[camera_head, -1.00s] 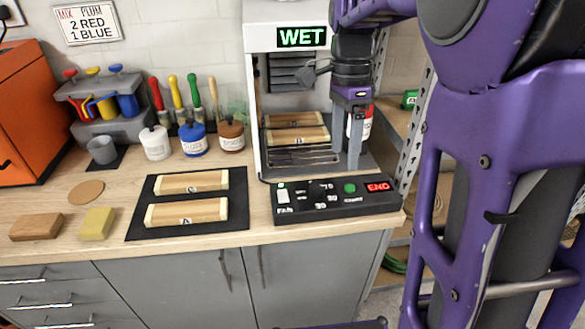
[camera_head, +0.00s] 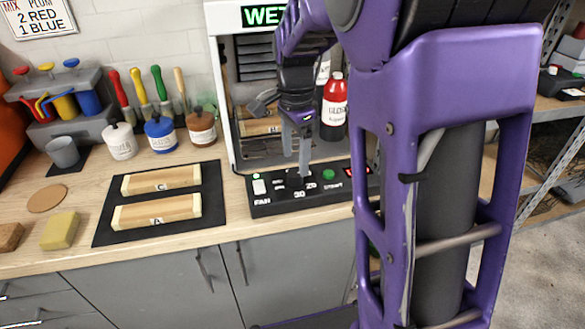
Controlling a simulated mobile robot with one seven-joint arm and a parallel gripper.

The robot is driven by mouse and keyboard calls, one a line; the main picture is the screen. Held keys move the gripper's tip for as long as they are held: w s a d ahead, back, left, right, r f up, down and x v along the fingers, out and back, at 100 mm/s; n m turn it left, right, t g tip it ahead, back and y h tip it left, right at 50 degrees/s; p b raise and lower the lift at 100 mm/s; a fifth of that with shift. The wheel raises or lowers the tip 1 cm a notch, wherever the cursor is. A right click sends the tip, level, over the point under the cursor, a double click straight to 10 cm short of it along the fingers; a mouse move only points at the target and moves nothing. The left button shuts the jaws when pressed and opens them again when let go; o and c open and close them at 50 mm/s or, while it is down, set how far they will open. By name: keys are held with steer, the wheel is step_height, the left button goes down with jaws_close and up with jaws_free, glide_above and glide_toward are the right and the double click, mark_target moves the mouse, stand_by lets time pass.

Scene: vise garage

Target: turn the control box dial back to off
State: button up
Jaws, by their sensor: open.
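The black control box (camera_head: 268,207) lies at the front of the bench under the drying cabinet. Its face carries a white fan switch (camera_head: 259,187), number marks around the dial area, a green start button (camera_head: 329,174) and a red lit display partly hidden by my arm. My gripper (camera_head: 297,172) points down over the middle of the box, its grey fingers just above or at the dial area. The fingers cover much of the dial, so I cannot tell its setting or whether they touch it. My gripper is open.
The cabinet (camera_head: 222,100) with a green WET sign stands behind my gripper. A red-capped bottle (camera_head: 334,107) stands close to its right. A black mat (camera_head: 113,231) with two wooden blocks lies to the left. My purple arm blocks the right side.

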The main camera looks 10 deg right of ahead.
mark_target(295, 172)
steer(key=shift+f+b, duration=0.3)
steer(key=shift+f, duration=1.75)
jaws_close()
